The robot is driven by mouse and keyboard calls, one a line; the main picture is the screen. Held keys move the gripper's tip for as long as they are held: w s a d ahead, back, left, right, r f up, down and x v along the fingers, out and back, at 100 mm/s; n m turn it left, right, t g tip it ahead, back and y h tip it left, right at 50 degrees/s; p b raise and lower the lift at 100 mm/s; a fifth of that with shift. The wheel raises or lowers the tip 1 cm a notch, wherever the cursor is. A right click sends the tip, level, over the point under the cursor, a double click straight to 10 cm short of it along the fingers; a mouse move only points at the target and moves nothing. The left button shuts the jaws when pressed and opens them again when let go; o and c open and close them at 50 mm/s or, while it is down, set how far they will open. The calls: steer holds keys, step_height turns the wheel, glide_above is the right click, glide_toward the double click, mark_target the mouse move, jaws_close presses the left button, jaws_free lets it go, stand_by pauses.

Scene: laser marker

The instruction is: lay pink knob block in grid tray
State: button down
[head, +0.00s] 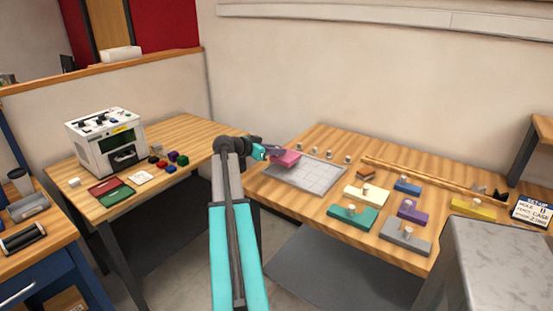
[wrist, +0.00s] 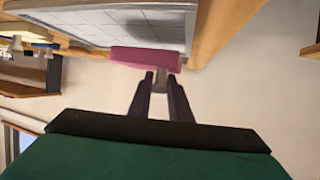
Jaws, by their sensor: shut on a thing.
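The pink knob block (head: 285,158) is held by my gripper (head: 268,151) at the left part of the grid tray. In the wrist view my gripper (wrist: 160,78) has its two dark fingers closed on the grey knob of the pink block (wrist: 146,58). The grid tray (head: 318,178) is a pale, flat panel with grid lines, lying on the right-hand wooden table. It also shows in the wrist view (wrist: 95,32), on the far side of the block. I cannot tell whether the block touches the tray or hangs just over it.
Knob blocks in cream (head: 366,195), teal (head: 352,217), purple (head: 413,211), grey (head: 405,236), blue (head: 407,186) and yellow (head: 473,208) stand right of the tray. Small pegs (head: 328,155) line its back edge. A long wooden rail (head: 425,177) lies behind the blocks. A white machine (head: 105,142) stands on the left table.

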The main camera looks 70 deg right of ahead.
mark_target(273, 157)
steer(key=shift+f+p, duration=0.4)
steer(key=shift+f, duration=1.3)
steer(key=shift+f, duration=0.15)
steer(key=c, duration=1.6)
jaws_free()
steer(key=shift+c, duration=0.2)
steer(key=b+v, duration=0.2)
steer(key=v, duration=1)
steer(key=shift+r, duration=0.2)
